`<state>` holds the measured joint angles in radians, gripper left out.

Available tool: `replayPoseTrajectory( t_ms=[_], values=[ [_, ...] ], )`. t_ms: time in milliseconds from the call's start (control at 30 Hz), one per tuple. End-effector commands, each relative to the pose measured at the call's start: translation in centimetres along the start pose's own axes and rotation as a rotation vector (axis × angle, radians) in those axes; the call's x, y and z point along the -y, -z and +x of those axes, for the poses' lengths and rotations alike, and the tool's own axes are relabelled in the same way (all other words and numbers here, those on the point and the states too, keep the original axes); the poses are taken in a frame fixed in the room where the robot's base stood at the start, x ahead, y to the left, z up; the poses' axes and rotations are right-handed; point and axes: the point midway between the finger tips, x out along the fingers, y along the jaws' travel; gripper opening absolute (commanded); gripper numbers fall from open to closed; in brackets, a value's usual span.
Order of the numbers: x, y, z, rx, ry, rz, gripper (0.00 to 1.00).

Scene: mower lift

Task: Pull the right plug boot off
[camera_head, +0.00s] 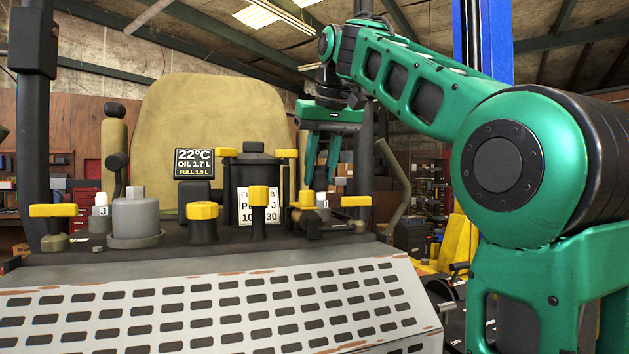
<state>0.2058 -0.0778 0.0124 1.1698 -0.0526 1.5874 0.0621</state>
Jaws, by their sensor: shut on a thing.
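The right plug boot (322,196) is a small grey cap above a white body marked J, standing at the right of the dark deck. A yellow-topped knob in front partly hides it. My gripper (321,185) points down at it from above, its two green fingers on either side of the boot's top. It is shut on the boot, though the contact itself is small and hard to see.
Several yellow-topped knobs stand close around the boot, one in front (306,198) and one to its right (355,201). A dark canister (254,172), a grey cap (136,213) and a display (194,163) stand further left. A tan seat (213,115) rises behind.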

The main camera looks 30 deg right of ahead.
Motion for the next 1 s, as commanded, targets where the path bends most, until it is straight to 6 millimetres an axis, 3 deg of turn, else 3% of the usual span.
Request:
replayPoseTrajectory(
  t_ms=[1000],
  values=[
    [0.3, 4.0, -0.5, -0.001, 0.002, -0.007, 0.18]
  ],
)
